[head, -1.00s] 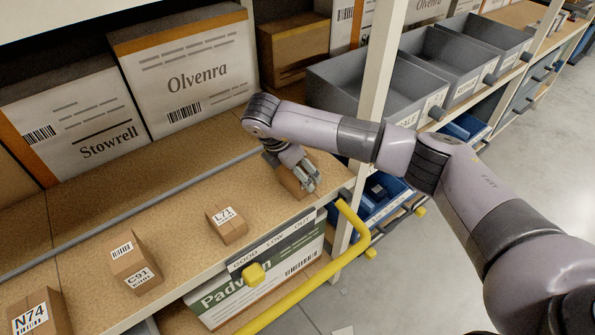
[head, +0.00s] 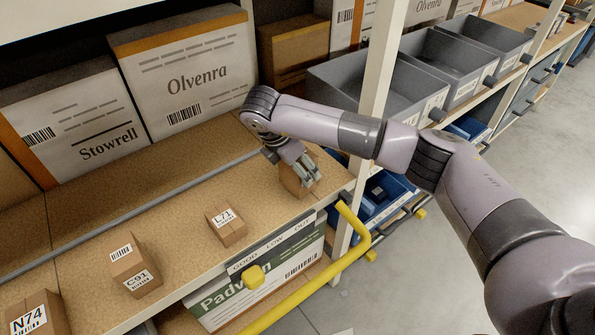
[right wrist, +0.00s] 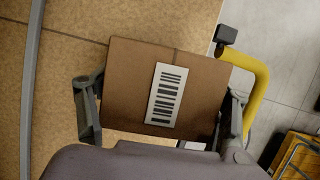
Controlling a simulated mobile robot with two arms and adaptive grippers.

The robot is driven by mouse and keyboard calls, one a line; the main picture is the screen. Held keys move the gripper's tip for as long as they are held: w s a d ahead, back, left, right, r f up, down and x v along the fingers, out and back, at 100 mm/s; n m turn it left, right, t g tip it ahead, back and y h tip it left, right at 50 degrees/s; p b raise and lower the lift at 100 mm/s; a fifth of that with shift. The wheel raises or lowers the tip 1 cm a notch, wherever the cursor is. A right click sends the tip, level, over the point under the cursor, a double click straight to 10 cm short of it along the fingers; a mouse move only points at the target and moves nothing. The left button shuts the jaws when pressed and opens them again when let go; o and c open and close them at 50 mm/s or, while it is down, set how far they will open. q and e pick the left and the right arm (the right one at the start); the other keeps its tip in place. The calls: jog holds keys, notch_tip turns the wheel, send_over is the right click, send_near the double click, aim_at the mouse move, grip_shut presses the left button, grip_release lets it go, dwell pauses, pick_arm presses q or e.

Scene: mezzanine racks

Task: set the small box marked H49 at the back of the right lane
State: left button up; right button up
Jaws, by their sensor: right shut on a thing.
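My right gripper (head: 307,170) is shut on a small brown box (head: 293,181) at the right end of the shelf, near its front edge. In the right wrist view the box (right wrist: 140,85) sits between the two fingers and shows a barcode label. No H49 mark is readable on it. Whether it touches the shelf I cannot tell. The shelf board (head: 180,200) has a grey rail (head: 150,208) running along it. Front labels reading GOOD, LOW and OUT (head: 272,243) are on the shelf edge. My left gripper is not in view.
Small boxes L71 (head: 226,226), C91 (head: 135,272) and N74 (head: 38,318) stand left along the front. Large Stowrell (head: 75,125) and Olvenra (head: 185,75) cartons stand behind the rail. A white post (head: 377,75) and yellow bar (head: 350,222) are close on the right.

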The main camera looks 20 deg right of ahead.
aim_at(308, 153)
notch_tip(308, 153, up, 7)
jog(key=shift+f+b, duration=0.1)
jog(key=shift+b, duration=0.35)
jog(key=shift+s+d+r+p, duration=0.3)
jog(key=shift+s+r+p, duration=0.2)
jog(key=shift+s+r, duration=0.35)
jog(key=s+d+r+p, duration=0.1)
jog(key=s+d+p, duration=0.1)
jog(key=s, duration=0.3)
jog(key=s+d+p, duration=0.2)
jog(key=s+p, duration=0.1)
jog(key=s, duration=0.3)
jog(key=shift+r, duration=0.35)
jog(key=s+d+p, duration=0.1)
jog(key=s, duration=0.3)
jog(key=s+d+p, duration=0.1)
jog(key=s+d, duration=0.1)
jog(key=s, duration=0.2)
jog(key=s+d+r+p, duration=0.1)
jog(key=s, duration=0.3)
jog(key=shift+d, duration=0.15)
jog(key=shift+c, duration=0.2)
jog(key=shift+w, duration=0.1)
